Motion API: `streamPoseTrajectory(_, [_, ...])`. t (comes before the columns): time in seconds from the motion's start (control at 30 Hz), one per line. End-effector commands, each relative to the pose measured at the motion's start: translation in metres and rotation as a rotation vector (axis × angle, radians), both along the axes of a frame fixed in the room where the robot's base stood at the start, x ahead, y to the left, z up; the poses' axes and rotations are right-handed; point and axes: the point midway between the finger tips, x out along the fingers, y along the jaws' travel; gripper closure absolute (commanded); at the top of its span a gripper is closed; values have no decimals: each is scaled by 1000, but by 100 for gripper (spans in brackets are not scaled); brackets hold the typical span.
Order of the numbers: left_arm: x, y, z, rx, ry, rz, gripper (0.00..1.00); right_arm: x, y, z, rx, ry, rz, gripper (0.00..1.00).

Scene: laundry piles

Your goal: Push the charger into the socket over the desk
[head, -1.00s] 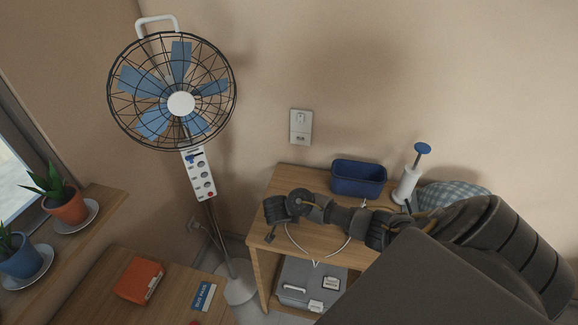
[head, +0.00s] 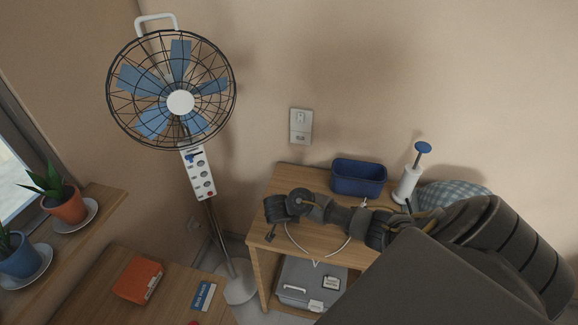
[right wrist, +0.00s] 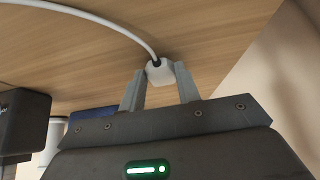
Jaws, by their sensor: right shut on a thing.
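The socket (head: 300,126) is a pale plate on the wall above the desk (head: 309,182), with a switch-like part at the top. The charger (right wrist: 160,72) is a small white block with a white cable (right wrist: 115,25) in the right wrist view. My right gripper (right wrist: 161,85) is shut on it, one finger on each side, with the wooden desk surface behind. In the head view my right arm reaches over the desk, below the socket and apart from it. The charger cannot be made out there. My left gripper is not in view.
A blue bin (head: 358,178) and a white pump bottle (head: 408,184) with a blue top stand at the desk's back. A standing fan (head: 180,102) is left of the socket. A grey case (head: 310,285) sits under the desktop. The wall around the socket is clear.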

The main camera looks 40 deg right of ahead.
Motion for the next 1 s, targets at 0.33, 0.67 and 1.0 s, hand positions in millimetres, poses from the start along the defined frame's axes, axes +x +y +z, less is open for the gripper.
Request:
streamPoseTrajectory(0.33, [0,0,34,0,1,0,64,0,0,34,0,0,0,100])
streamPoseTrajectory(0.67, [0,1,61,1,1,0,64,0,0,61,1,-1,0,100])
streamPoseTrajectory(1.0, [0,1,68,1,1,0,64,0,0,69,0,0,0,100])
